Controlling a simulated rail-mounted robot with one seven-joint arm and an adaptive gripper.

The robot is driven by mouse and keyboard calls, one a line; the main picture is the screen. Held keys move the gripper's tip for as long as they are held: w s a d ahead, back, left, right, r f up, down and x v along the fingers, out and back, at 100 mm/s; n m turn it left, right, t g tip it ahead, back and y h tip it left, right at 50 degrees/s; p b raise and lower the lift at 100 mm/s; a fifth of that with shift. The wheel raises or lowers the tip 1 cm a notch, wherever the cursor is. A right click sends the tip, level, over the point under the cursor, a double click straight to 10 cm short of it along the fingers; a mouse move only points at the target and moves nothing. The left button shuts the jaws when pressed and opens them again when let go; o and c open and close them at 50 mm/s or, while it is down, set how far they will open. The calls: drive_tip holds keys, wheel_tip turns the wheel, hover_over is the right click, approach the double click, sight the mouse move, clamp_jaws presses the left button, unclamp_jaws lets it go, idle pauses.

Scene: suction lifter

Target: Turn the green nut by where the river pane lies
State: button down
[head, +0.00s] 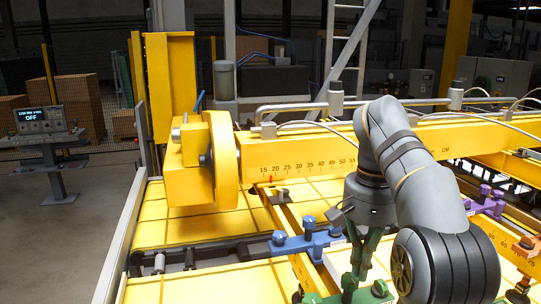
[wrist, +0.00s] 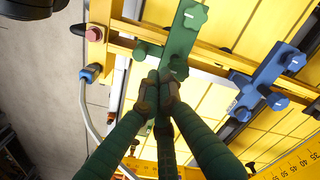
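A green clamp (wrist: 180,42) sits on the yellow beam in the wrist view, with a lobed green nut (wrist: 194,16) at its far end and round green knobs (wrist: 178,70) nearer my fingers. In the head view green knobs (head: 380,288) show at the bottom edge. My gripper (wrist: 155,88) has dark green fingers whose tips are drawn together beside the clamp's near end. I see nothing between them, and whether they touch the clamp is unclear. In the head view my gripper (head: 358,268) points down at the clamp. I cannot identify the river pane; the labels are unreadable.
A blue clamp (head: 305,240) with blue knobs sits left of my gripper; it also shows in the wrist view (wrist: 264,82). A purple clamp (head: 488,200) is to the right. A yellow beam with a scale (head: 310,160) crosses behind. A display reading OFF (head: 45,118) stands left.

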sight(344, 279)
drive_tip(key=shift+f+b, duration=1.35)
drive_tip(key=shift+f, duration=0.6)
drive_tip(key=shift+w+a+r, duration=0.1)
drive_tip(key=shift+w, duration=0.15)
drive_tip(key=shift+s+a+r+p, duration=0.1)
drive_tip(key=shift+a+p, duration=0.15)
drive_tip(key=shift+p, duration=0.3)
drive_tip(key=shift+a+p, duration=0.35)
drive_tip(key=shift+a, duration=0.1)
drive_tip(key=shift+w+a, duration=0.2)
drive_tip(key=shift+a, duration=0.2)
drive_tip(key=shift+w+p, duration=0.1)
drive_tip(key=shift+p, duration=0.3)
drive_tip(key=shift+w, duration=0.1)
drive_tip(key=shift+s+a, duration=0.2)
drive_tip(key=shift+a, duration=0.05)
